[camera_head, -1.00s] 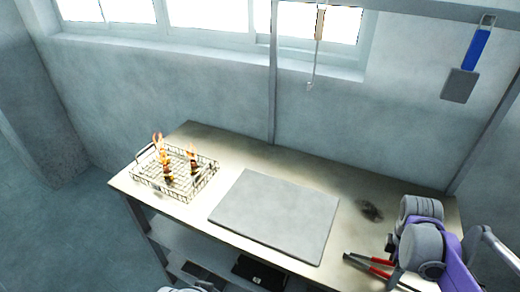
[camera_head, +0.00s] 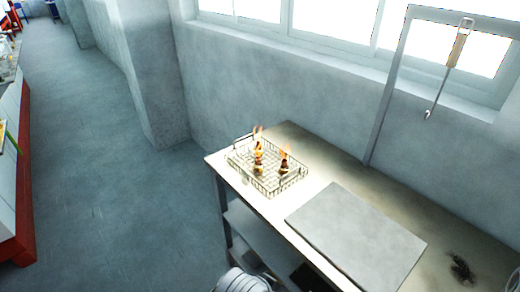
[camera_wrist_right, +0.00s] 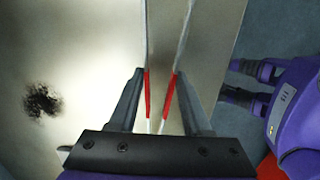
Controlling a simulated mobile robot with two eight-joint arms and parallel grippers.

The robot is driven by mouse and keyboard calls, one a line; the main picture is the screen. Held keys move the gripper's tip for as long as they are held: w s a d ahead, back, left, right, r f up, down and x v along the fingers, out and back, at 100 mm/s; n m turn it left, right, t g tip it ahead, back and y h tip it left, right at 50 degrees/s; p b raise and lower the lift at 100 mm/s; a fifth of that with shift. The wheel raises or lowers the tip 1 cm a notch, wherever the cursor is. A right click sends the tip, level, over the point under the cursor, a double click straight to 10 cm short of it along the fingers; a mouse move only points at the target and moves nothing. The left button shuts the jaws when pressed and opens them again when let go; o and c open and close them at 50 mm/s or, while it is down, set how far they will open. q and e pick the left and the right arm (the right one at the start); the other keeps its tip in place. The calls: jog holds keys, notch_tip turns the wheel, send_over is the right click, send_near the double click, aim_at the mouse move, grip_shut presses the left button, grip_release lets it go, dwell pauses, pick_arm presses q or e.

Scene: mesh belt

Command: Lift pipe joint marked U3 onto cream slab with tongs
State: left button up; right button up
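A wire mesh basket (camera_head: 296,184) stands on the left end of the bench. Two small upright pieces with flames, a left one (camera_head: 258,168) and a right one (camera_head: 283,168), are in it; they look like the pipe joints, but no marking is legible. A flat pale slab (camera_head: 355,235) lies on the bench right of the basket, empty. In the right wrist view my right gripper (camera_wrist_right: 159,74) has its fingers close on both sides of the red handles of the tongs (camera_wrist_right: 147,82), whose metal arms run forward. My left gripper is not in view.
The bench (camera_head: 325,172) has a dark scorch mark (camera_head: 461,268) right of the slab. A hooked tool with a wooden handle (camera_head: 457,50) hangs from a frame above. Open floor (camera_head: 110,210) lies left of the bench, with a red-fronted unit (camera_head: 22,200) at far left.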

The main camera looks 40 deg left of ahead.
pick_arm(q)
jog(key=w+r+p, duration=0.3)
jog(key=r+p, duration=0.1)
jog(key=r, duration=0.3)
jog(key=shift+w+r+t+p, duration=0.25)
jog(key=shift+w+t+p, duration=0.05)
jog(key=shift+p, duration=0.05)
pick_arm(e)
notch_tip(320, 180, up, 11)
jog(key=shift+w+f, duration=0.2)
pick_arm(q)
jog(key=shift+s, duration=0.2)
pick_arm(e)
jog(key=shift+s, duration=0.2)
